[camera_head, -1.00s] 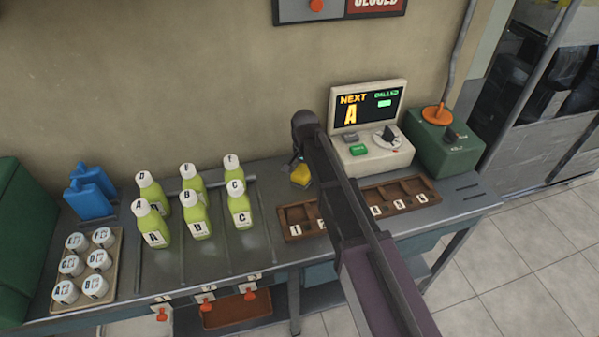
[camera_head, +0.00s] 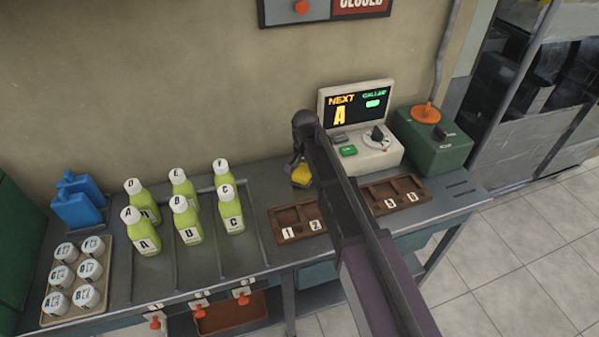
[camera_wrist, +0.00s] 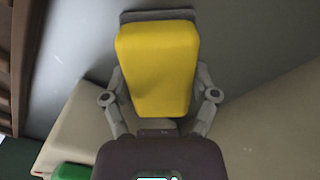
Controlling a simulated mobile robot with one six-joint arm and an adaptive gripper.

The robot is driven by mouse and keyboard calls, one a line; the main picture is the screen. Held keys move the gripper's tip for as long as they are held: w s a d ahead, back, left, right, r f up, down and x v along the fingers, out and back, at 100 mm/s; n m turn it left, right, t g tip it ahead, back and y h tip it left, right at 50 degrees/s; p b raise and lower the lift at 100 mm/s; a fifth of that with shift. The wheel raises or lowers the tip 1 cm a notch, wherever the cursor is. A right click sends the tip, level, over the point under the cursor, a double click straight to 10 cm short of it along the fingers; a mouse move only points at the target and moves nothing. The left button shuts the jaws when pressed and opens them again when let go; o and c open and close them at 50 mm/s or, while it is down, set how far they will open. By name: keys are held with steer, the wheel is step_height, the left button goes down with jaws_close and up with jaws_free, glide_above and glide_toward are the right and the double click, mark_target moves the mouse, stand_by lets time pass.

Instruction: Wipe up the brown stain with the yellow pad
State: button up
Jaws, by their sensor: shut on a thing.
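The yellow pad (camera_wrist: 158,68) is held between the fingers of my gripper (camera_wrist: 160,100) in the wrist view. A grey strip shows behind the pad's far end. In the head view the yellow pad (camera_head: 301,174) is small, below my gripper (camera_head: 299,165), close to the counter (camera_head: 258,190) near the wall. I cannot tell whether the pad touches the counter. No brown stain shows in either view; my arm and the pad cover part of the counter.
A display console (camera_head: 362,148) and a green box (camera_head: 432,140) stand to the right of my gripper. A brown numbered tray (camera_head: 292,215) lies in front. Several green bottles (camera_head: 188,222), blue containers (camera_head: 76,207) and a tray of white-lidded cups (camera_head: 62,318) are to the left.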

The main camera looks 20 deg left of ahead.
steer(key=shift+w+d, duration=0.3)
steer(key=shift+d, duration=0.1)
steer(key=shift+r+p, duration=3.05)
steer(key=shift+r+p, duration=1.5)
steer(key=shift+p, duration=0.05)
